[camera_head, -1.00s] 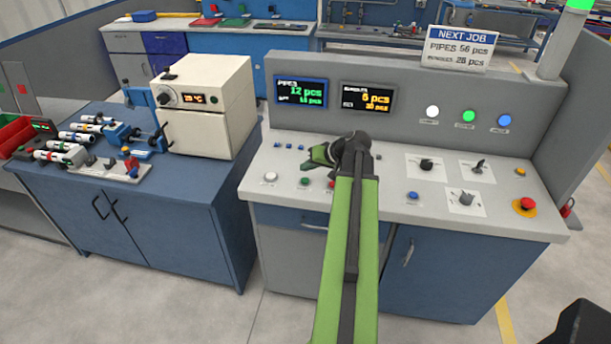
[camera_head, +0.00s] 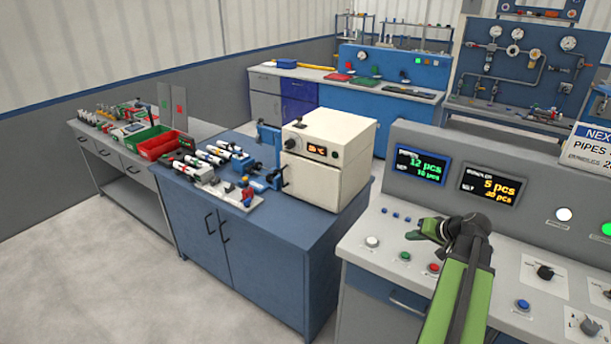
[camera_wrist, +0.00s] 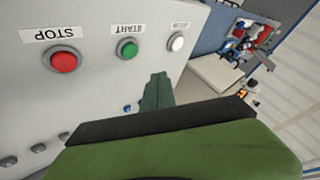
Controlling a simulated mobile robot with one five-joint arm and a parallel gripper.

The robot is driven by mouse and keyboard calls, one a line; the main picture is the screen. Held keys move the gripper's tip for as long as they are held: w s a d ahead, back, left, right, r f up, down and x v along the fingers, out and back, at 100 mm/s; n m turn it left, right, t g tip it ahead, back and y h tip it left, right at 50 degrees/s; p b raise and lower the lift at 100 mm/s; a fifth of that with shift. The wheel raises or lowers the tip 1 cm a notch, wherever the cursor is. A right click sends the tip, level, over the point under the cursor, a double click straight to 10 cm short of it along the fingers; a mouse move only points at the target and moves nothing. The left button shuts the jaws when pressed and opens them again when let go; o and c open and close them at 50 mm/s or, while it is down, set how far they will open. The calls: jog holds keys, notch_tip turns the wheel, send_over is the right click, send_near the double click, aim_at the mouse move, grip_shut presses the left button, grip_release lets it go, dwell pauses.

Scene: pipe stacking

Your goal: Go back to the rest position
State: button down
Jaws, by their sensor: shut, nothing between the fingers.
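My gripper (camera_head: 432,228) is green and dark grey and is held above the left part of the grey control panel (camera_head: 362,262). It is shut and empty. In the wrist view, its green finger (camera_wrist: 157,92) points at the panel, near the green START button (camera_wrist: 127,48). A red STOP button (camera_wrist: 64,60) and a white button (camera_wrist: 177,42) sit on either side of START. In the head view, the white button (camera_head: 372,242), green button (camera_head: 405,257) and red button (camera_head: 433,268) lie below and left of the gripper. I cannot see any contact with the panel.
A blue cabinet (camera_head: 215,270) to the left carries several white pipes (camera_head: 205,157) and a cream oven (camera_head: 330,152). Two displays (camera_head: 422,167) rise behind my gripper. The floor (camera_head: 120,285) at lower left is clear.

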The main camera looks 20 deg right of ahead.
jog(key=w+a+f+n+g+y, duration=0.15)
jog(key=w+a, duration=0.35)
jog(key=a, duration=0.6)
jog(key=w+a+n+g+y, duration=0.1)
jog(key=w+a+n, duration=0.25)
jog(key=a, duration=0.65)
jog(key=w+a+f+n+g+y, duration=0.1)
jog(key=w+a, duration=0.4)
jog(key=a, duration=0.6)
jog(key=s+a+f+n+g+h, duration=0.1)
jog(key=s+a+f+n+g, duration=0.15)
jog(key=a, duration=0.65)
jog(key=s+a+f+n+g+h, duration=0.1)
jog(key=s+a+g, duration=0.15)
jog(key=a, duration=0.65)
jog(key=s+d+f+m+h, duration=0.1)
jog(key=s+d+m+h, duration=0.1)
jog(key=s+d, duration=0.2)
jog(key=shift+s+g+h, duration=0.35)
jog(key=shift+s, duration=0.25)
jog(key=shift+a+f, duration=0.1)
